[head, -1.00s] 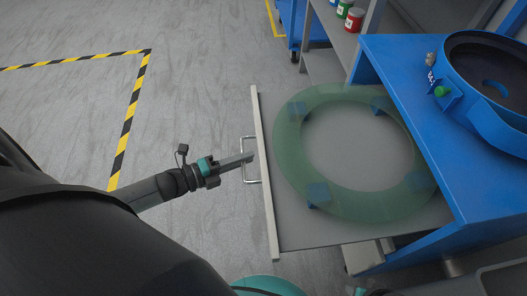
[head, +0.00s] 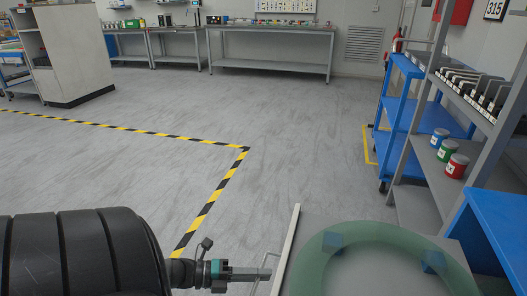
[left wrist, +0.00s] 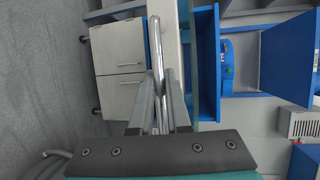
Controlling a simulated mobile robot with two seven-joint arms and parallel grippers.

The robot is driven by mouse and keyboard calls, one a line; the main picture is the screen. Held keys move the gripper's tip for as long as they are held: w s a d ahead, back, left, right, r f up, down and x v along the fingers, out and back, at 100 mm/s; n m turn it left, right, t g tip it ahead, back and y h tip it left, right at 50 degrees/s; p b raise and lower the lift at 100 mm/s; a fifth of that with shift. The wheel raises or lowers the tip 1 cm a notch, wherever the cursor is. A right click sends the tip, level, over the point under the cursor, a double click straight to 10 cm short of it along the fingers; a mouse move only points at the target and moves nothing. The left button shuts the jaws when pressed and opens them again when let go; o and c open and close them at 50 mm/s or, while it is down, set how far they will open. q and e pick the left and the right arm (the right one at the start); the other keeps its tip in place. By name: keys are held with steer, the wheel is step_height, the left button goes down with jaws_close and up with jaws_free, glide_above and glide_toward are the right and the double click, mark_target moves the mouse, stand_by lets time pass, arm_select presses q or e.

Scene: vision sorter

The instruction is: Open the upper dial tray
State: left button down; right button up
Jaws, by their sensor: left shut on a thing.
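The dial tray (head: 287,245) stands pulled out at the bottom right of the head view. A translucent green ring (head: 310,262) with blue blocks (head: 432,262) lies on it. The near part of the tray is cut off by the picture's lower edge. My left gripper (head: 262,275) is at the tray's front, shut on its metal handle (head: 272,258). In the left wrist view, the fingers (left wrist: 160,112) close around the handle bar (left wrist: 154,45), beside the tray's pale front (left wrist: 172,35). My right gripper is out of view.
A blue cabinet (head: 500,225) stands right of the tray. A grey shelf rack with red (head: 456,166), green (head: 447,149) and blue (head: 439,137) cans is behind it, with a blue cart (head: 398,110) farther back. The floor (head: 110,175) left of the tray is clear.

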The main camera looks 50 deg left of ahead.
arm_select(q)
steer(key=c, duration=0.9)
jaws_free()
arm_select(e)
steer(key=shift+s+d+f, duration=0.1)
arm_select(q)
steer(key=shift+s+a, duration=0.15)
steer(key=shift+s, duration=0.05)
steer(key=p+v, duration=0.1)
steer(key=v, duration=1.4)
steer(key=shift+r, duration=0.1)
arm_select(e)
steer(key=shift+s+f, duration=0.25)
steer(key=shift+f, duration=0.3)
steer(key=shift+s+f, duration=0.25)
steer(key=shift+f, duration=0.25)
arm_select(q)
steer(key=shift+w, duration=0.1)
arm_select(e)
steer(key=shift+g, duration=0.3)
